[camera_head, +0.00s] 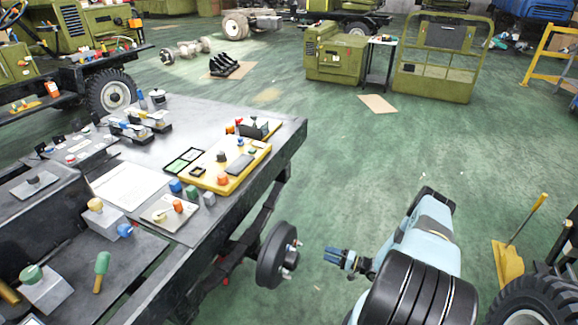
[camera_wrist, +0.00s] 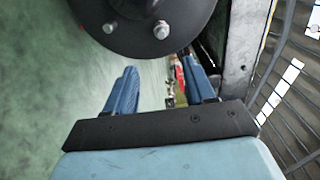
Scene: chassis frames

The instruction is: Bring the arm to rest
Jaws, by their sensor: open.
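My gripper (camera_head: 336,257) is at the lower middle of the head view, at the end of my pale blue arm (camera_head: 425,245). It hangs low over the green floor, just right of the black wheel hub (camera_head: 277,255) on the chassis. In the wrist view, the two blue fingers of my gripper (camera_wrist: 163,88) are apart with nothing between them. The dark hub (camera_wrist: 140,22) with its bolts fills the top of that view, close beyond the fingertips. I cannot tell the exact gap.
A dark chassis workbench (camera_head: 295,135) with a yellow tray (camera_head: 245,172) and several small parts stands at left. A black tyre (camera_head: 540,305) and a yellow sheet (camera_head: 508,263) with a handle are at lower right. The green floor (camera_head: 340,150) between is largely clear.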

